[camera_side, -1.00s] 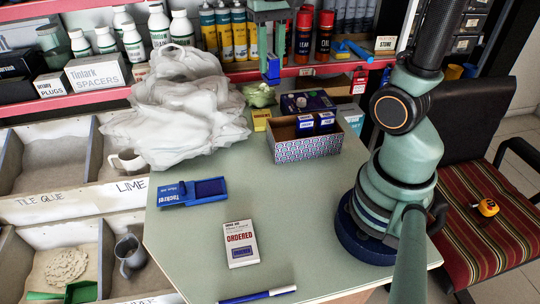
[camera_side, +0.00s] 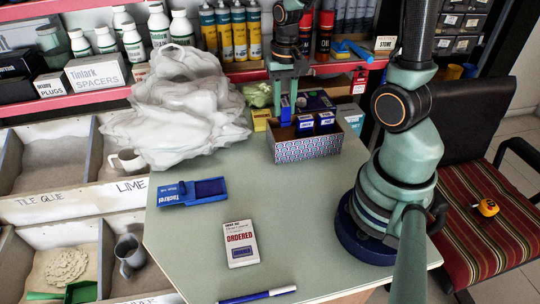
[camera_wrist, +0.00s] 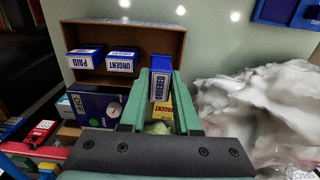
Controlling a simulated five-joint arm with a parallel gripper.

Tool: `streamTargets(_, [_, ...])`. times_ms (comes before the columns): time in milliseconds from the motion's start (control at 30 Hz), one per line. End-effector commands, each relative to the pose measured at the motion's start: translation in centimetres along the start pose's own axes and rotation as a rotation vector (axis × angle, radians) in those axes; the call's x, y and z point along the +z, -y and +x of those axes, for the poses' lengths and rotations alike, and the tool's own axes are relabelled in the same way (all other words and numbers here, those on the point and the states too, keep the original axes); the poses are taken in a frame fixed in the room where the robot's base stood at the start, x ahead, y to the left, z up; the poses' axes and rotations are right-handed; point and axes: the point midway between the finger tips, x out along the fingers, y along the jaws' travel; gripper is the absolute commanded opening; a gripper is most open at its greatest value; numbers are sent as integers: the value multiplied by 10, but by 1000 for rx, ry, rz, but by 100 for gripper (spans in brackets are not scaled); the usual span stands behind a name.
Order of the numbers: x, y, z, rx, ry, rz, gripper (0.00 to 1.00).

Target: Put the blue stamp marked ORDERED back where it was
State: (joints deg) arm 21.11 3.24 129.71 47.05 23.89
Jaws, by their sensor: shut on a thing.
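The blue stamp marked ORDERED (camera_wrist: 160,85) is between the fingers of my gripper (camera_wrist: 158,92), which is shut on it. In the side view the stamp (camera_side: 286,116) hangs upright from my gripper (camera_side: 287,88) over the left end of an open patterned box (camera_side: 306,151). Its lower end is about level with the box's back rim; I cannot tell whether it is inside. In the wrist view the box (camera_wrist: 172,42) holds two blue stamps side by side, PAID (camera_wrist: 84,58) and URGENT (camera_wrist: 121,61). The box's end near the held stamp looks empty.
A blue ink pad (camera_side: 192,192), a card reading ORDERED (camera_side: 241,244) and a blue pen (camera_side: 257,296) lie on the table. A crumpled white plastic bag (camera_side: 180,110) stands left of the box. A yellow box (camera_side: 260,117) and a dark blue box (camera_side: 318,100) are behind it.

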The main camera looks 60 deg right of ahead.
Motion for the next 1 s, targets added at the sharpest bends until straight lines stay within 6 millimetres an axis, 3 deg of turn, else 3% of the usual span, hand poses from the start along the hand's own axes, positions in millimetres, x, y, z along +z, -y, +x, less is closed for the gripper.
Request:
streamTargets(433, [0, 0, 46, 1, 2, 0, 0])
streamTargets(867, [0, 0, 52, 0, 0, 0, 0])
streamTargets(900, [0, 0, 53, 0, -1, 0, 34])
streamTargets(933, [0, 0, 52, 0, -1, 0, 43])
streamTargets(1000, [0, 0, 52, 0, -1, 0, 43])
